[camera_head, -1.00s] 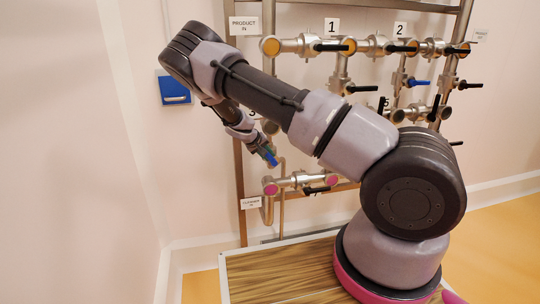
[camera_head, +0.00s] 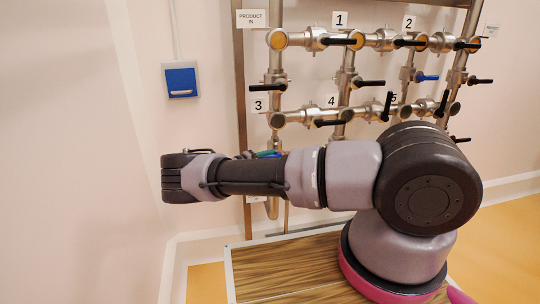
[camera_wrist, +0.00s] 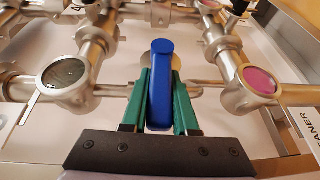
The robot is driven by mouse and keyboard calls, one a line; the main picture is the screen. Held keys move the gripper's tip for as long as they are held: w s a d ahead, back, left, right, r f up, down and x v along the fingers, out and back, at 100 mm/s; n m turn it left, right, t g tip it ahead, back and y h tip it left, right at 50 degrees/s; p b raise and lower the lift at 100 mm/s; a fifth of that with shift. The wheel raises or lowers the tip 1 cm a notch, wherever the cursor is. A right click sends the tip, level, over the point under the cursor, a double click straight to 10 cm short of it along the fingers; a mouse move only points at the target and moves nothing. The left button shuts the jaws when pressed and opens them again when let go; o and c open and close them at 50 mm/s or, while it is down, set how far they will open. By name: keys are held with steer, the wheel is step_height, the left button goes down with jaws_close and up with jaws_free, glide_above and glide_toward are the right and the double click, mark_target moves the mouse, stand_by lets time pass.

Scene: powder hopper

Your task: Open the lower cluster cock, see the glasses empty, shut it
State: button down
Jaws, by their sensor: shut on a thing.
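In the wrist view my gripper (camera_wrist: 161,78) has its two green fingers on either side of a blue cock lever (camera_wrist: 161,100) and is shut on it. The lever runs along the fingers, over a pipe between two sight glasses. The left glass (camera_wrist: 65,72) is dark grey. The right glass (camera_wrist: 260,80) is pink. In the head view my arm hides most of the lower pipe row; only a bit of green and blue at my gripper (camera_head: 268,154) shows above it. Whether the cock is open or shut cannot be told.
Upper-row glasses (camera_head: 278,39) are yellow; the row marked 3 and 4 has dark glasses (camera_head: 277,119). Black levers (camera_head: 371,83) and another blue lever (camera_head: 427,78) stick out from the pipes. A blue wall box (camera_head: 180,82) hangs left. A wooden-topped platform (camera_head: 290,268) lies below.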

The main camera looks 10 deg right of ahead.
steer(key=shift+s+d+f+n+h, duration=0.15)
steer(key=shift+f+n+h, duration=0.25)
steer(key=shift+h, duration=0.4)
steer(key=shift+t, duration=0.3)
steer(key=shift+f, duration=0.25)
steer(key=c, duration=0.9)
jaws_free()
steer(key=shift+o, duration=1.1)
steer(key=shift+f, duration=0.1)
steer(key=shift+r, duration=0.3)
steer(key=v, duration=1.1)
